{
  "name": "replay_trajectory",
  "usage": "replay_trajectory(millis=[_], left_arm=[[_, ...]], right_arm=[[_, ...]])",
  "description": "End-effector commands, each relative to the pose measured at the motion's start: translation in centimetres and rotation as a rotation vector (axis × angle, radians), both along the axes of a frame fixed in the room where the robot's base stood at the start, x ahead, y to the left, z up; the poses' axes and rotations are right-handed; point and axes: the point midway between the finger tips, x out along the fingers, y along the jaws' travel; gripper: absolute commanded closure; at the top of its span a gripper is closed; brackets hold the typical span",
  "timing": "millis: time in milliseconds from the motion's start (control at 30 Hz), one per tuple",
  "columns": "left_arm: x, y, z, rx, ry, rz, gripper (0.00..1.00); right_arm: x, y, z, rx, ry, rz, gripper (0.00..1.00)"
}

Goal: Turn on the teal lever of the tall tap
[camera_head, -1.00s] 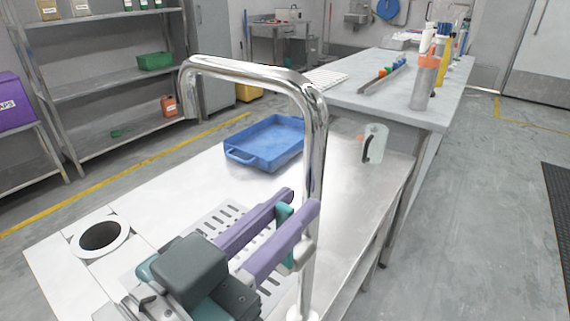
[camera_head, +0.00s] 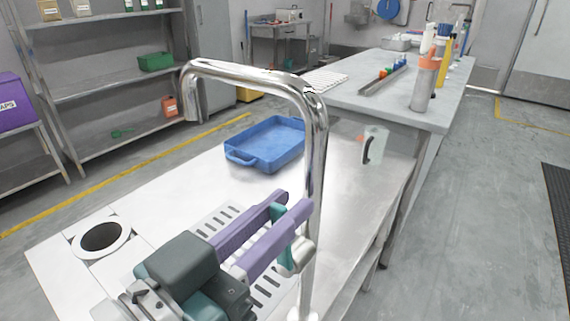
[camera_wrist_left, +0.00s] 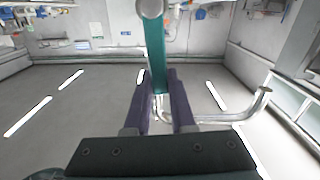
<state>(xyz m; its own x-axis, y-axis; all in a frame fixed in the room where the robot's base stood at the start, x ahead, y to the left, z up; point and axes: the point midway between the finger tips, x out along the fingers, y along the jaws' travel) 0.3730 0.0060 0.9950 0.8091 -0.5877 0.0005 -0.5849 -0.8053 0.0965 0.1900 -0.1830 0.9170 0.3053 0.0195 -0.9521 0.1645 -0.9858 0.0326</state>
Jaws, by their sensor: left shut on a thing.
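The tall chrome tap (camera_head: 313,150) stands upright on the metal counter, its spout arching to the left. Its teal lever (camera_head: 286,257) sits low on the tap's post, by a round metal joint. My left gripper (camera_head: 290,203) has its purple fingers on either side of the lever and is shut on it. The left wrist view shows the teal lever (camera_wrist_left: 155,62) running between the two purple fingers (camera_wrist_left: 158,95). The fingers hide part of the lever in the head view. My right gripper is not in view.
A blue tray (camera_head: 266,146) sits on the counter behind the tap. A round dark hole with a white rim (camera_head: 127,228) is at the left. Slotted drain openings (camera_head: 222,215) lie under my left gripper. The counter between the hole and the tray is clear.

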Motion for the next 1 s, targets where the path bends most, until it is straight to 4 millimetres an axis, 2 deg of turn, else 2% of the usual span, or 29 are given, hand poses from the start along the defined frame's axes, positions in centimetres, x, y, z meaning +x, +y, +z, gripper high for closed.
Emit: replay_trajectory(millis=[233,467,1000], left_arm=[[0.9,1.2,-0.2,-0.152,0.113,0.001,1.00],[1.8,2.5,-1.1,-0.329,0.241,0.001,1.00],[3.4,4.6,-3.8,-0.726,0.529,0.000,1.00]], right_arm=[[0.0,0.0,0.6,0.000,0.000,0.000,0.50],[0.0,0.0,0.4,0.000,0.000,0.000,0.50],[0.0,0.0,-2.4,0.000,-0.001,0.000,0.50]])
